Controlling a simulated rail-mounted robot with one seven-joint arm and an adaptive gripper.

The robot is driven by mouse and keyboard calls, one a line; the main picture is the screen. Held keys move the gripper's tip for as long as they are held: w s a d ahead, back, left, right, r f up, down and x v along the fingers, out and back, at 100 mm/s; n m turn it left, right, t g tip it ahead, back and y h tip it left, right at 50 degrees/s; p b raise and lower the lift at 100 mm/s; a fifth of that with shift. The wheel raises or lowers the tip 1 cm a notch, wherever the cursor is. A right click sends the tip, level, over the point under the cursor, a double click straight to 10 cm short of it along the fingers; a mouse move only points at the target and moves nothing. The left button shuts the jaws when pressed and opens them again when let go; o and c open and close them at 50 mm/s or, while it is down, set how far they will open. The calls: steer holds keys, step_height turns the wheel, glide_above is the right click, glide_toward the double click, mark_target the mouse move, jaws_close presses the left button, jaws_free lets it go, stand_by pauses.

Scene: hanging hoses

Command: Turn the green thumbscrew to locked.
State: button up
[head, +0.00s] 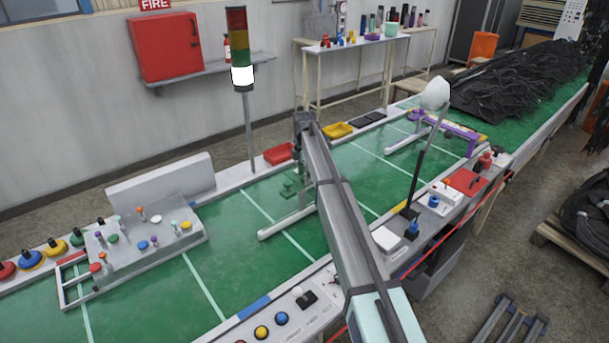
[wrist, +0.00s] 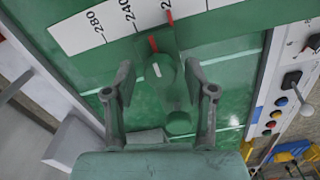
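In the wrist view, a round green thumbscrew (wrist: 166,72) with a white line on it sits on a green slide block. The white line is tilted, and a red mark shows just above the knob. My gripper (wrist: 159,76) is open, with one finger on each side of the thumbscrew and visible gaps between. A smaller green round part (wrist: 178,123) lies nearer my palm. In the head view, part of the green fixture (head: 290,188) shows just left of my arm, which hides the rest. My fingertips cannot be made out there.
A white scale (wrist: 125,27) with numbers and a red line lies beyond the thumbscrew. A signal tower (head: 240,75), a red tray (head: 278,154) and a purple fixture (head: 445,130) stand around the green bench. A grey panel of coloured knobs (head: 150,240) is at left.

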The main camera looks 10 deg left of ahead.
jaws_close()
